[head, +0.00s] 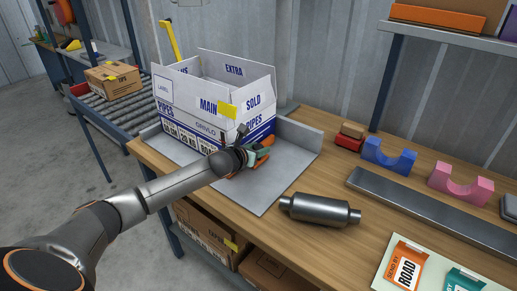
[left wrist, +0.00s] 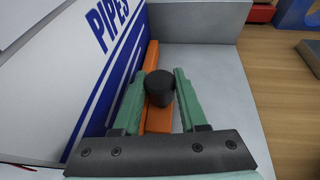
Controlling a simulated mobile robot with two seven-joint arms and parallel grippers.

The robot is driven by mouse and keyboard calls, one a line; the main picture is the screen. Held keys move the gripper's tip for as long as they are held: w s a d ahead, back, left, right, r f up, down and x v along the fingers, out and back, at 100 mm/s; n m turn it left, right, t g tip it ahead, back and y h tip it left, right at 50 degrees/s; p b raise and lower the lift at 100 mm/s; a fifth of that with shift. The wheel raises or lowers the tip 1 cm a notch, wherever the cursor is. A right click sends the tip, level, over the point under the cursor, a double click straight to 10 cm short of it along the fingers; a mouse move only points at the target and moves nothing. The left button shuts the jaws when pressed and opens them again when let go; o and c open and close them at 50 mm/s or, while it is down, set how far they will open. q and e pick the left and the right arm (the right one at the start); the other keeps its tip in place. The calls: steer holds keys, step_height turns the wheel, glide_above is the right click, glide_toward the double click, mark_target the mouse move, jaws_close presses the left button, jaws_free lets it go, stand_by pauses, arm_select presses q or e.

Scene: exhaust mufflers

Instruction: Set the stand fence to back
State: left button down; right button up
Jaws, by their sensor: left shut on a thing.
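The stand (head: 262,188) is a grey metal plate with raised edges on the bench; its bare plate also shows in the left wrist view (left wrist: 215,75). The fence is an orange bar (left wrist: 151,56) with a black knob (left wrist: 159,88), lying along the printed side of a white box. In the head view only a bit of orange (head: 268,142) shows beside my gripper. My left gripper (head: 258,153) has its green fingers on both sides of the knob, also in the left wrist view (left wrist: 159,95), and is shut on it. My right gripper is out of view.
The open white box (head: 205,108) stands on the stand. A muffler (head: 320,209) lies on the bench (head: 270,228) in front. Blue (head: 388,157) and pink (head: 460,184) cradles and a long grey tray (head: 430,208) are to the right. A roller conveyor (head: 115,105) is at left.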

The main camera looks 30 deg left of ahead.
arm_select(q)
steer(key=shift+d, duration=0.1)
stand_by(0.5)
steer(key=shift+d+p, duration=0.3)
steer(key=shift+d, duration=0.1)
steer(key=d+p, duration=0.1)
steer(key=d, duration=0.1)
steer(key=d+p, duration=0.1)
steer(key=d, duration=0.1)
steer(key=d+p, duration=0.1)
steer(key=d, duration=0.1)
steer(key=shift+s+d+r, duration=0.15)
steer(key=shift+s+r, duration=0.05)
steer(key=shift+s, duration=0.1)
steer(key=d, duration=0.2)
steer(key=d+p, duration=0.1)
steer(key=d, duration=0.1)
steer(key=shift+s+d+f, duration=0.2)
steer(key=shift+d, duration=0.15)
steer(key=shift+f, duration=0.1)
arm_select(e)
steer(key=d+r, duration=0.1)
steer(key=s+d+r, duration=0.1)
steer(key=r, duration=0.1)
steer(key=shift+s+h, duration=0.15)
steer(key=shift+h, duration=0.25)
